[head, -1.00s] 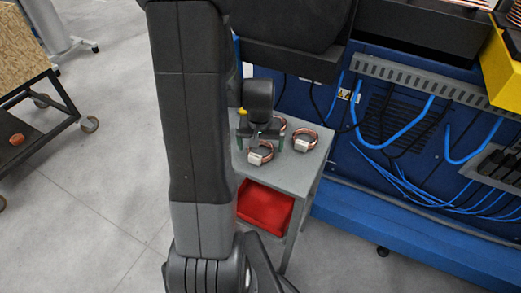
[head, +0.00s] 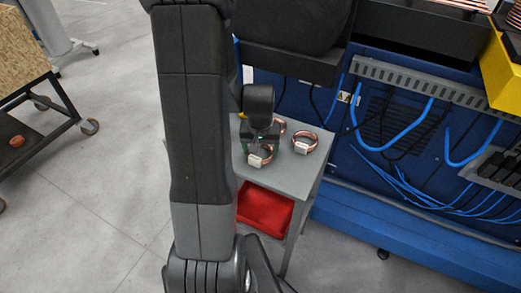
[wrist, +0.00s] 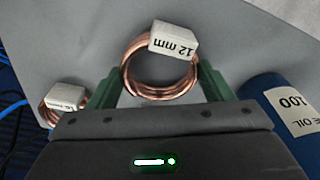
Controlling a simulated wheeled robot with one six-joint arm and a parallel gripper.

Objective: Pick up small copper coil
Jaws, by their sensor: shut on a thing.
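A copper coil (wrist: 160,72) with a white "12 mm" tag (wrist: 174,42) sits between the two green fingers of my gripper (wrist: 158,88). The fingers are shut on its sides. In the head view this is the front coil (head: 267,154), on the grey table top, with my gripper (head: 262,142) right over it. A second coil (head: 306,143) with a white tag lies to its right. One of these other coils also shows at the left of the wrist view (wrist: 47,112).
A blue oil container (wrist: 285,105) stands close to the right finger. The small grey table (head: 290,178) has a red bin (head: 264,210) on its lower shelf. A blue machine (head: 400,130) with cables stands behind it.

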